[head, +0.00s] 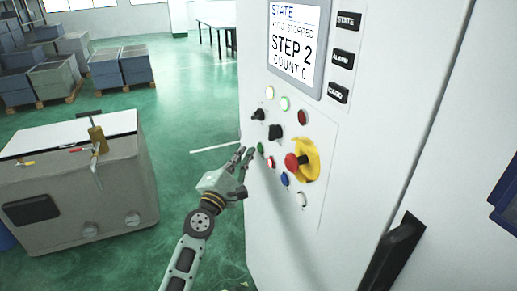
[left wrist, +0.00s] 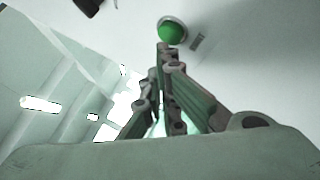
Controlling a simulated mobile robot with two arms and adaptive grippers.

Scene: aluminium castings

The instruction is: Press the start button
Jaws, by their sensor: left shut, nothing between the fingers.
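A green button (head: 260,148) sits on the white cabinet's control panel, low on its left side. It also shows as a round green cap in a pale ring in the left wrist view (left wrist: 171,32). My left gripper (head: 246,155) is shut and empty, its fingertips just left of and very close to the green button in the head view. In the left wrist view the fingertips lie just below the button; whether they touch it I cannot tell. The screen (head: 296,42) reads STATE, STOPPED, STEP 2, COUNT 0. My right gripper is not in view.
Around it are a red emergency knob (head: 292,161) on a yellow collar (head: 311,158), black selector knobs (head: 275,132) and several coloured buttons. A black handle (head: 392,254) sticks out at lower right. A grey bench (head: 75,195) stands left; green floor lies between.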

